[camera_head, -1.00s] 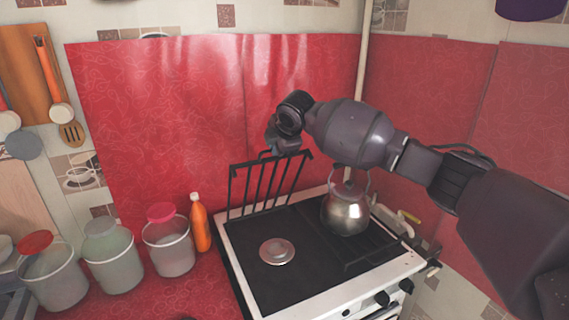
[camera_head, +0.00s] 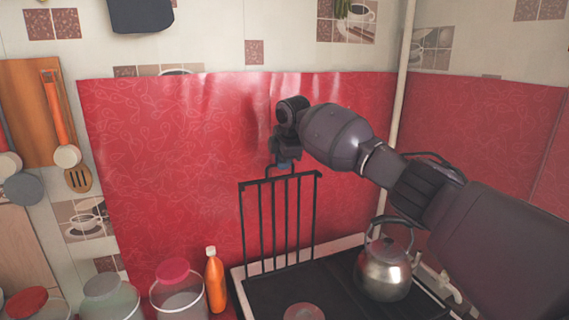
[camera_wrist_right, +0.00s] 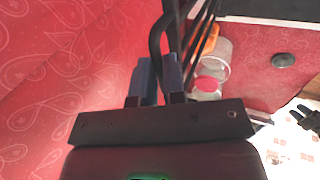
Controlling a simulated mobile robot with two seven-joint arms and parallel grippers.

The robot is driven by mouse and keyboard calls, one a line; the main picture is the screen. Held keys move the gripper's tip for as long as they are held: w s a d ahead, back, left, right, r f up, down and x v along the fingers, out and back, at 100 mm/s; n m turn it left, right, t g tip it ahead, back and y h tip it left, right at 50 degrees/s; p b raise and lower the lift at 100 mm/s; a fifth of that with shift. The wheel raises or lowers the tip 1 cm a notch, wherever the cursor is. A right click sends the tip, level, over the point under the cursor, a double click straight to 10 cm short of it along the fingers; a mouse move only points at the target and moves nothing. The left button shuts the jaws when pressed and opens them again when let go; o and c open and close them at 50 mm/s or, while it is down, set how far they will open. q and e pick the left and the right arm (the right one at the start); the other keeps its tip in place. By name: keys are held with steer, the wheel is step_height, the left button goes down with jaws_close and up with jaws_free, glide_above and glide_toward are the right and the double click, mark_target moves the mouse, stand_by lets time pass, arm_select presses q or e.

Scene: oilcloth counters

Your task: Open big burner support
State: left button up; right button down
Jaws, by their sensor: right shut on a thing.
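The big burner support (camera_head: 279,222) is a black barred grate, raised to about upright at the back left of the stove, by the red wall. My right gripper (camera_head: 286,164) is shut on the loop at its top edge. In the right wrist view, the blue-grey fingers (camera_wrist_right: 157,80) close around the dark bar of the support (camera_wrist_right: 156,40). The stove top (camera_head: 325,285) lies below, with a round burner (camera_head: 303,312) partly cut off by the frame.
A metal kettle (camera_head: 385,270) stands on the right of the stove, below my right arm. An orange bottle (camera_head: 215,283) and lidded jars (camera_head: 180,292) stand to the left. The red wall (camera_head: 180,170) is close behind the support.

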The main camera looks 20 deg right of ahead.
arm_select(q)
steer(key=shift+w, duration=0.35)
arm_select(e)
steer(key=shift+w, duration=0.5)
steer(key=c, duration=1.2)
jaws_free()
steer(key=shift+s+r, duration=0.1)
arm_select(q)
steer(key=shift+w+d+f+b, duration=0.1)
steer(key=shift+w+f+b, duration=0.25)
steer(key=shift+b, duration=0.55)
arm_select(e)
steer(key=v, duration=1)
steer(key=shift+r, duration=0.35)
steer(key=shift+s+f, duration=0.1)
steer(key=shift+s, duration=0.1)
